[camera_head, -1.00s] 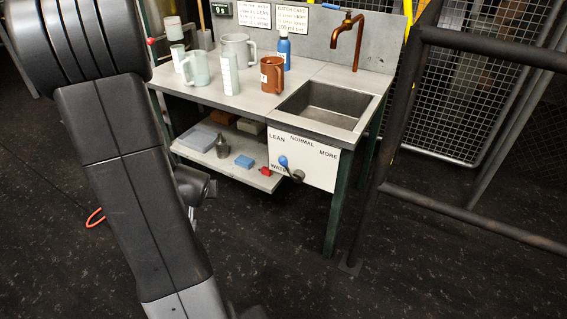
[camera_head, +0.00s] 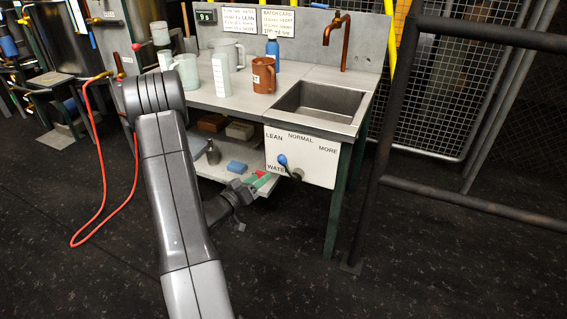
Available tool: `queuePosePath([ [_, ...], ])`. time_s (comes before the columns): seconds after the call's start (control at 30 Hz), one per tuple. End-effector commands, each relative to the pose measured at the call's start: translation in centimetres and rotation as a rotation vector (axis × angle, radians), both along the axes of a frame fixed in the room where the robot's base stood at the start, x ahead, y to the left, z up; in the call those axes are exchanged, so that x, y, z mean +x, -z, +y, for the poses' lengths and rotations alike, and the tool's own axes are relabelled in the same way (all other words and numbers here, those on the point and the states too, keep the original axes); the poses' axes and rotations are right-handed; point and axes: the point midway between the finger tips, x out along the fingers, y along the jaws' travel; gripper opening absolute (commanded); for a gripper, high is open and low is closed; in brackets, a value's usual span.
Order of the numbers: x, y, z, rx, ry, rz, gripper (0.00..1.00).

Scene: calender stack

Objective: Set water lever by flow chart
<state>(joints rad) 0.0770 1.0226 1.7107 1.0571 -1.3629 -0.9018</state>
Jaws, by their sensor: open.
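The water lever (camera_head: 283,161) has a blue knob and sits on the white panel (camera_head: 318,172) at the front of the sink bench. Its knob leans up and left from a dark hub, toward the LEAN label; NORMAL and MORE are printed further right. My gripper (camera_head: 262,180) is open and just left of the panel, slightly below the lever, apart from the knob. A green patch and a red patch show at its tip; which parts belong to the gripper is hard to tell. Two white cards (camera_head: 258,20) with text hang on the backboard, too small to read fully.
The bench (camera_head: 239,100) holds several jugs, a brown mug (camera_head: 263,75), a blue bottle (camera_head: 272,54) and a sink (camera_head: 318,101) with a copper tap (camera_head: 338,40). A low shelf (camera_head: 212,168) holds small items. A dark railing (camera_head: 392,130) stands right. An orange hose (camera_head: 103,170) lies left.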

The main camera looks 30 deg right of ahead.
Motion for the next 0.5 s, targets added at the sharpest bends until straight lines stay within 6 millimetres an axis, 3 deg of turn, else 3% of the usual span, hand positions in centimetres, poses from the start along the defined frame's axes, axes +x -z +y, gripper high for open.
queuePosePath([
  [0.5, 4.6, 0.1, -9.1, 0.001, 0.001, -0.004, 0.50],
])
